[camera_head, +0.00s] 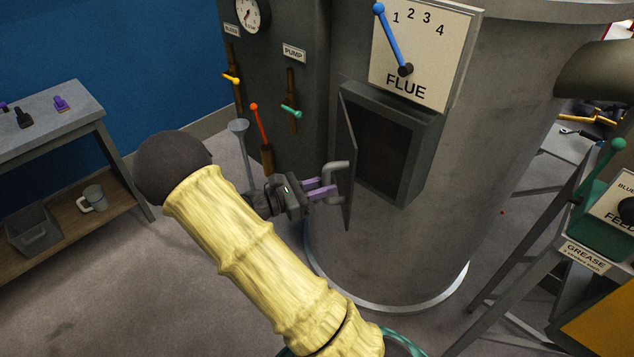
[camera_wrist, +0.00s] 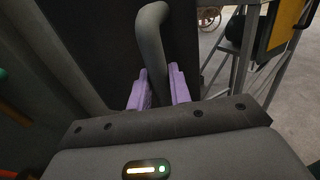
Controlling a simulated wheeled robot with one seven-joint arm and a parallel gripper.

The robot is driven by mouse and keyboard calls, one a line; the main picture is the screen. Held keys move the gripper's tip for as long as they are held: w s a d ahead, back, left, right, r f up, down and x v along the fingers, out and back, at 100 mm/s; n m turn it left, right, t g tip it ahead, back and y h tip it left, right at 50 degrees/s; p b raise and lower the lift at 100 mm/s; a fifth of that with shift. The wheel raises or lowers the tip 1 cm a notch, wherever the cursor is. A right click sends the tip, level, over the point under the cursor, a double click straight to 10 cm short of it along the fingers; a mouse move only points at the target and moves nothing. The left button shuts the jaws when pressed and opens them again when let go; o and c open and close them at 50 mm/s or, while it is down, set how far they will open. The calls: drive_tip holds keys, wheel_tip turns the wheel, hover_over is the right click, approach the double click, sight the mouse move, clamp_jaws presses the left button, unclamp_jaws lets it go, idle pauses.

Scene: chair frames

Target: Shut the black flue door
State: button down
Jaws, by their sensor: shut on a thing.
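The black flue door (camera_head: 346,165) stands swung open on the left side of its dark frame (camera_head: 392,145) on the grey cylinder, seen nearly edge-on. The opening to its right is dark. A grey bent handle (camera_head: 338,168) sticks out from the door's outer face. My gripper (camera_head: 326,188) is shut on this handle with its purple fingers. In the wrist view the handle (camera_wrist: 151,50) rises between the two purple fingers (camera_wrist: 158,88), with the dark door (camera_wrist: 100,40) behind it.
The flue panel with a blue lever (camera_head: 390,42) sits above the door frame. An orange-red lever (camera_head: 260,127), a green-handled lever (camera_head: 291,110) and a grey funnel (camera_head: 240,135) stand left of my gripper. A green feed stand (camera_head: 605,210) is at right. Floor is clear at lower left.

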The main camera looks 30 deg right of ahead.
sight(348, 188)
drive_tip(key=shift+s+d, duration=0.45)
drive_tip(key=shift+d, duration=0.1)
drive_tip(key=shift+s+d+p, duration=0.1)
drive_tip(key=shift+s+d, duration=0.25)
drive_tip(key=shift+d, duration=0.4)
drive_tip(key=shift+s+d+p, duration=0.1)
drive_tip(key=shift+s+d, duration=0.3)
drive_tip(key=shift+d, duration=0.4)
drive_tip(key=shift+s+d+p, duration=0.1)
drive_tip(key=shift+s+d, duration=0.25)
drive_tip(key=shift+d, duration=0.5)
drive_tip(key=d, duration=0.2)
drive_tip(key=s+d, duration=0.1)
drive_tip(key=d, duration=0.2)
